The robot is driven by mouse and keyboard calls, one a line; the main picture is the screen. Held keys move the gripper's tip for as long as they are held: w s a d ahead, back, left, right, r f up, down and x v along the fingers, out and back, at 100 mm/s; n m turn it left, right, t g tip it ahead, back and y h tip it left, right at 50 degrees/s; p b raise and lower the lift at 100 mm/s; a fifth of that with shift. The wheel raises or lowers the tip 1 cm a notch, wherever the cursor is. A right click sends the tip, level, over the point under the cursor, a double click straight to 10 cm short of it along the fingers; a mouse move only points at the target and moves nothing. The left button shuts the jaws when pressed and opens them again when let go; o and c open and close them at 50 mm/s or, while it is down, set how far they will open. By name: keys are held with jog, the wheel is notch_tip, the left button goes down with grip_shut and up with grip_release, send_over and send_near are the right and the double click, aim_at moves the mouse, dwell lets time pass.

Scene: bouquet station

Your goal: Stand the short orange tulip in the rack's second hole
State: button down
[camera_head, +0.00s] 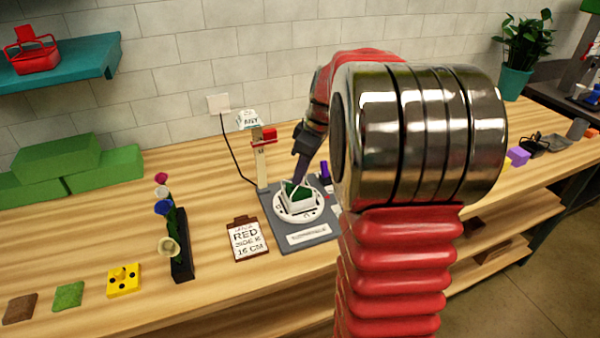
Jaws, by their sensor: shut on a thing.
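My gripper (301,149) is dark and points down above the grey station at the middle of the bench. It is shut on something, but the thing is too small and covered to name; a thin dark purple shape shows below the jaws. The black rack (182,262) stands on the bench to the left, with a row of flowers at it, magenta, white, blue and cream. Its holes cannot be made out singly. I can see no orange tulip; my arm covers much of the right middle.
Below my gripper, a green block (297,190) sits in a white round dish (299,213) on a grey mat (263,220). A wooden post (261,165) with a red piece stands behind. A clipboard (247,240) lies between rack and mat. A yellow holed block (124,280) lies left.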

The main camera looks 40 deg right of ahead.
dwell(0.6)
jog(key=c, duration=1.8)
grip_release()
jog(key=shift+o, duration=0.3)
jog(key=o, duration=0.4)
jog(key=shift+r, duration=0.1)
jog(key=shift+r, duration=2.1)
jog(key=shift+c, duration=0.5)
grip_shut()
